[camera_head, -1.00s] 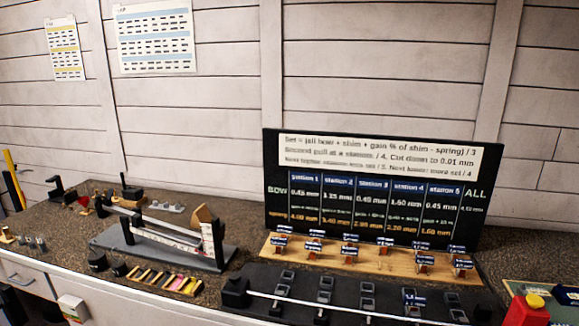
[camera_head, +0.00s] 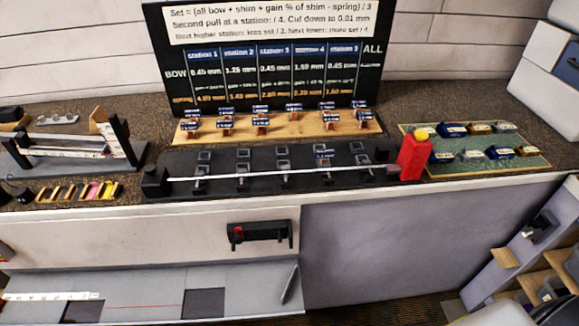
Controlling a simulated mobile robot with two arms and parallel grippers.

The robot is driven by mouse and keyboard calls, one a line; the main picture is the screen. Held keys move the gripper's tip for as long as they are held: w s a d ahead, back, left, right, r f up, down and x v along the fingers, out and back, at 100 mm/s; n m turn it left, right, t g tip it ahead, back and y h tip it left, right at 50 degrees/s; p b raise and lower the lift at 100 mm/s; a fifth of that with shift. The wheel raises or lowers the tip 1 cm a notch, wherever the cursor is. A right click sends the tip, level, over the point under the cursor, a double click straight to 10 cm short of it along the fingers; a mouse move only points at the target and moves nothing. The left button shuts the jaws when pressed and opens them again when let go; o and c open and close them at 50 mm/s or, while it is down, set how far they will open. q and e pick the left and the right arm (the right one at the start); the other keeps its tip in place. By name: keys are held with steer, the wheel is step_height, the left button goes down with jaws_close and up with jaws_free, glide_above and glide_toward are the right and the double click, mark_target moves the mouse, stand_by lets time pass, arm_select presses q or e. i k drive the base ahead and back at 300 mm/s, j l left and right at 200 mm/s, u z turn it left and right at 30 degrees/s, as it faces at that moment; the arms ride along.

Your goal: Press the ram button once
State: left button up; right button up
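A red block-like post (camera_head: 412,158) stands at the right end of the long black bench fixture (camera_head: 215,186). A round yellow button (camera_head: 421,133) sits on its top. A shaft with a pale length lies along the fixture across several black clamps. A black bracket-like part (camera_head: 262,234) with a small red spot shows on the front below the counter; I cannot tell what it is. No label in view shows which part is the ram button. Neither of my grippers is in view, and nothing touches the yellow button.
A dark board (camera_head: 270,62) with station figures stands behind a wooden rack (camera_head: 285,128) of tagged pieces. A green mat (camera_head: 478,166) with several small blocks lies right of the red post. A measuring stand (camera_head: 72,155) and a strip tray (camera_head: 77,191) are at left.

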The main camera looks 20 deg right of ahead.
mark_target(421, 135)
steer(key=z, duration=1.45)
steer(key=k, duration=0.05)
